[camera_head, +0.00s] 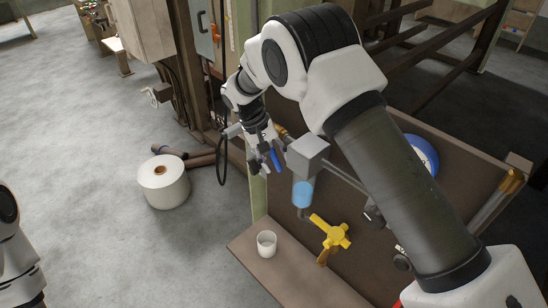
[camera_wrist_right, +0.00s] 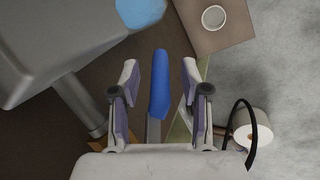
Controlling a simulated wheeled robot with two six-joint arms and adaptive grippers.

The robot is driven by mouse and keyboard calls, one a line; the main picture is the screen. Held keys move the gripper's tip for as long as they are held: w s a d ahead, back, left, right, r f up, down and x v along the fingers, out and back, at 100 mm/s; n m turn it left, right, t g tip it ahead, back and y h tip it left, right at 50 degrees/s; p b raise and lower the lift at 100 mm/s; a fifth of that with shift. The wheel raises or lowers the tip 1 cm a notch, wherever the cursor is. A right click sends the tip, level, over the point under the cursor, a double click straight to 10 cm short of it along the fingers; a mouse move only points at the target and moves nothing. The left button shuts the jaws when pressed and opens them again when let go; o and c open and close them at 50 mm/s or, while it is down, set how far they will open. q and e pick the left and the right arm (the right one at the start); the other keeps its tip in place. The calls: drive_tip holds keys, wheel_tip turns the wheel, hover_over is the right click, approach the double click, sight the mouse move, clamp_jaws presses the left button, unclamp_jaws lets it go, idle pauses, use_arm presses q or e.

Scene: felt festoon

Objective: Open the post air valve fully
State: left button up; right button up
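The air valve shows as a blue lever handle (camera_head: 276,161) beside a grey block (camera_head: 308,152) with a light-blue bowl (camera_head: 303,193) under it. My right gripper (camera_head: 266,164) is at the lever. In the right wrist view the blue lever (camera_wrist_right: 160,82) stands between the two spread fingers of my right gripper (camera_wrist_right: 160,80), with a gap on each side. The lever points away from the palm, and its grey stem runs back toward it. The valve body is mostly hidden by the gripper. My left arm shows only at the left edge, its gripper out of frame.
A blue disc (camera_head: 422,155) is behind my right arm. A white spool (camera_head: 163,182) stands on the floor. A black cable loop (camera_head: 222,160) hangs left of the gripper.

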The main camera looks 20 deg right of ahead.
drive_tip(key=shift+w+r, duration=0.1)
drive_tip(key=shift+r, duration=0.1)
drive_tip(key=v, duration=1.1)
drive_tip(key=shift+r, duration=0.35)
